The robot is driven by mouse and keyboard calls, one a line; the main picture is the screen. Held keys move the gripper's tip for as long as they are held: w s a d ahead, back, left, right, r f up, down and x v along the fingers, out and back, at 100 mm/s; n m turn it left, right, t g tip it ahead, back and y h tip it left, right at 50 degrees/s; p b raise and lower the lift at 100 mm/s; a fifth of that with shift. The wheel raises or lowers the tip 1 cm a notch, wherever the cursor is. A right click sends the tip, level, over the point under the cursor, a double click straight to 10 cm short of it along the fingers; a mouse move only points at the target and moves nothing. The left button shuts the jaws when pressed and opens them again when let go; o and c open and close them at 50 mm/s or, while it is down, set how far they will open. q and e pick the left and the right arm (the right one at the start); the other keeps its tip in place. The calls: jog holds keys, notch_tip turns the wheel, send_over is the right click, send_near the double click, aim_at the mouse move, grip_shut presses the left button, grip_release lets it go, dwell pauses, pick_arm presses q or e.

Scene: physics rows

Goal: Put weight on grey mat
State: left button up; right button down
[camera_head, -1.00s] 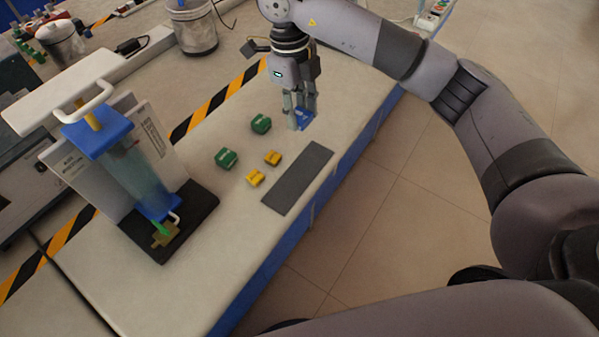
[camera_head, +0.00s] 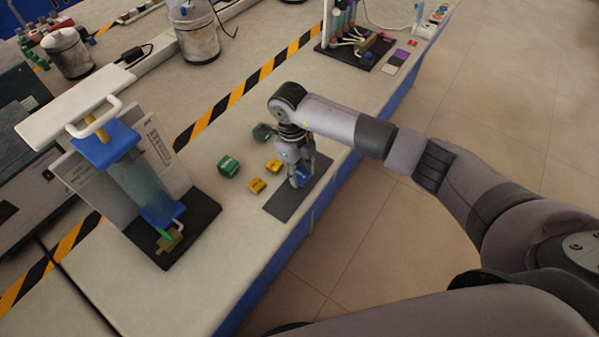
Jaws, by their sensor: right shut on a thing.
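The grey mat (camera_head: 284,208) is a dark flat strip near the table's front edge. My right gripper (camera_head: 300,181) points down over the mat's far part and is shut on a blue weight (camera_head: 302,175). The fingers partly hide the weight. I cannot tell whether the weight touches the mat. A green weight (camera_head: 229,166) and two yellow weights (camera_head: 257,185) (camera_head: 274,166) stand on the table left of the mat. My left gripper is not in view.
A blue press-like apparatus (camera_head: 140,180) on a black base stands at the left. A rack with coloured parts (camera_head: 345,40) stands at the back. Yellow-black tape (camera_head: 240,90) crosses the table. The table's blue front edge (camera_head: 275,247) is close to the mat.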

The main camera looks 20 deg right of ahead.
jog(key=shift+f, duration=0.8)
jog(key=c, duration=1.1)
grip_release()
jog(key=shift+r, duration=0.25)
jog(key=r, duration=0.4)
jog(key=r+b, duration=0.1)
jog(key=r, duration=0.2)
jog(key=w+a+r+b, duration=0.1)
jog(key=r, duration=0.3)
jog(key=shift+r, duration=0.35)
